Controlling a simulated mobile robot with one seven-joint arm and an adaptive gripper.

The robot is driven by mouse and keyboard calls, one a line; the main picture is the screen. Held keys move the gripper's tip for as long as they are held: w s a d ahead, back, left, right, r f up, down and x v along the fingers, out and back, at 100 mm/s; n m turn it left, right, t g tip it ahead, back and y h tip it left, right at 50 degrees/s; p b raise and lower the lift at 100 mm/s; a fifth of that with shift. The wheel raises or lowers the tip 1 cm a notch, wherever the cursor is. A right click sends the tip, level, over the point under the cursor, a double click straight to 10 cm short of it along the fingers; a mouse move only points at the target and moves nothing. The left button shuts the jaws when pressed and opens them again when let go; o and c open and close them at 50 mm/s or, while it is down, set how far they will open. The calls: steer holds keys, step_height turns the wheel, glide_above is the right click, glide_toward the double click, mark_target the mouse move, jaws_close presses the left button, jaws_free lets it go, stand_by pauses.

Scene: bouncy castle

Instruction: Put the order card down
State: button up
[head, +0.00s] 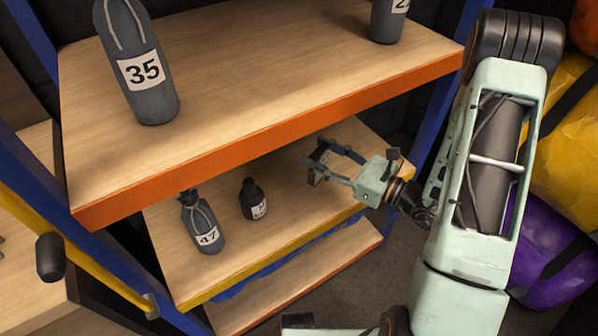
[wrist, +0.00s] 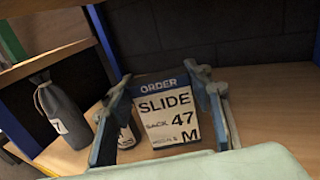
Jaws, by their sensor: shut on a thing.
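My gripper (head: 318,163) reaches over the middle shelf (head: 285,190) at its right part. In the wrist view, my gripper (wrist: 168,95) has its two fingers on either side of the order card (wrist: 165,108) and is shut on it. The card is white with a blue top band and reads "ORDER", "SLIDE", "SACK 47" and "M". It faces the wrist camera, roughly upright and slightly tilted. In the head view the card's face cannot be made out. Whether its lower edge touches the shelf is hidden.
A grey sack numbered 47 (head: 203,225) and a small dark labelled container (head: 253,200) stand on the middle shelf, left of my gripper. The upper shelf (head: 250,80) holds sack 35 (head: 138,62) and another sack (head: 387,20). Blue uprights frame the rack.

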steer(key=shift+w+a+f+b, duration=0.5)
steer(key=shift+w+a+f, duration=0.2)
steer(key=shift+f, duration=0.85)
steer(key=shift+w+a+f+b, duration=0.55)
steer(key=shift+a+f, duration=0.2)
steer(key=shift+f, duration=0.8)
steer(key=shift+w+a+f+b, duration=0.45)
steer(key=shift+w+a+f, duration=0.25)
steer(key=shift+f, duration=0.85)
steer(key=shift+f, duration=0.1)
steer(key=shift+f, duration=0.15)
steer(key=o, duration=1.6)
steer(key=shift+c, duration=0.2)
steer(key=shift+r, duration=0.2)
steer(key=p+v, duration=0.1)
steer(key=v, duration=1.1)
